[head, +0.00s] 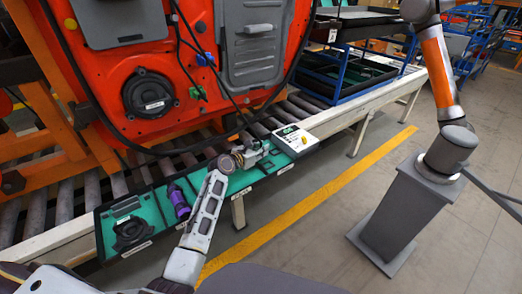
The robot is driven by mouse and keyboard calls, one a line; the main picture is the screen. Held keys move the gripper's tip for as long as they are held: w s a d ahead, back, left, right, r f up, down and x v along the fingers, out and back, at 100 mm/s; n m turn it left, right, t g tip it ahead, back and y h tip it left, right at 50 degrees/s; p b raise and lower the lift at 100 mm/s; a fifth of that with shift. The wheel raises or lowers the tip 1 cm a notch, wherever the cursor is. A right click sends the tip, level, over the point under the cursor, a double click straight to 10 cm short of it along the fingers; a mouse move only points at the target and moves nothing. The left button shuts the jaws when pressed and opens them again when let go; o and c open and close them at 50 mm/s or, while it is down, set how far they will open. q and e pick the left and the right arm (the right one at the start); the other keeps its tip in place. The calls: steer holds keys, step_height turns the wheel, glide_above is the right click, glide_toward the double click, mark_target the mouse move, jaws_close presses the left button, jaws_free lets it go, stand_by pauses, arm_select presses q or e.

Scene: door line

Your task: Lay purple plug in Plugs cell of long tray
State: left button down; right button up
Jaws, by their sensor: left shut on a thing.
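The long tray (154,226) has a dark rim and green lining and lies along the near side of the roller conveyor, below the door. A purple piece (178,200) lies in its left part; I cannot tell whether it is the purple plug. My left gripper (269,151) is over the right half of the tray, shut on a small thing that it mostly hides. A pale cell with green pieces and a yellow piece (303,141) is at the tray's right end, just right of the gripper. The cell labels are too small to read. My right gripper is not in view.
A red door (225,20) with hanging cables stands close behind the tray. A black round part (131,231) lies in the tray's left end. A grey pedestal (401,215) with an orange arm stands at right. The floor between is clear, with a yellow line.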

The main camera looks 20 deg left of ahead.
arm_select(q)
steer(key=shift+f, duration=0.45)
stand_by(0.6)
steer(key=c, duration=1.2)
jaws_free()
steer(key=shift+c, duration=0.2)
steer(key=shift+v, duration=6)
